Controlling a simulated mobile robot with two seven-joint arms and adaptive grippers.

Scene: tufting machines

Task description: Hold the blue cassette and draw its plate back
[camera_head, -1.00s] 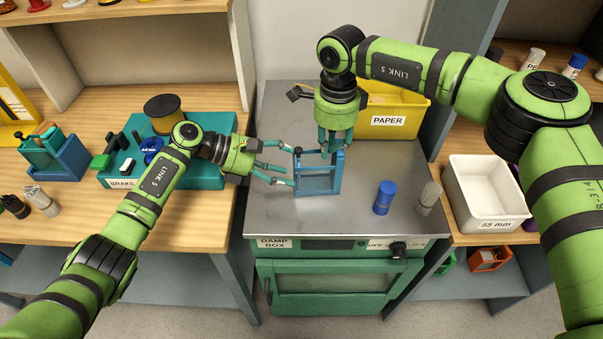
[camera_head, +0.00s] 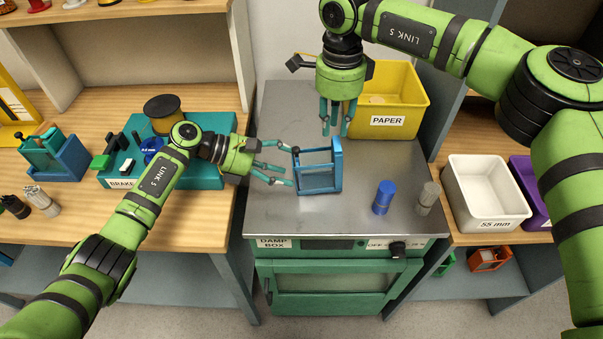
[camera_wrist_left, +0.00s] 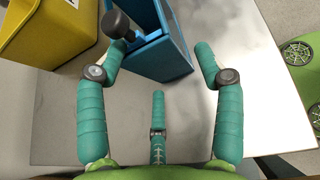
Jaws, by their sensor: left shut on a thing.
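The blue cassette (camera_head: 318,188) stands upright on the grey metal top of the damp box, an open frame with a dark knob (camera_head: 296,151) at its upper left. It also shows in the left wrist view (camera_wrist_left: 160,55), its knob (camera_wrist_left: 117,24) by one fingertip. I cannot make out the plate's exact position.
A yellow PAPER bin (camera_head: 400,98) stands behind, close to my right gripper. A blue cylinder (camera_head: 383,197) and a grey one (camera_head: 428,198) stand right of the cassette. A white bin (camera_head: 486,195) is further right. The metal top's front is clear.

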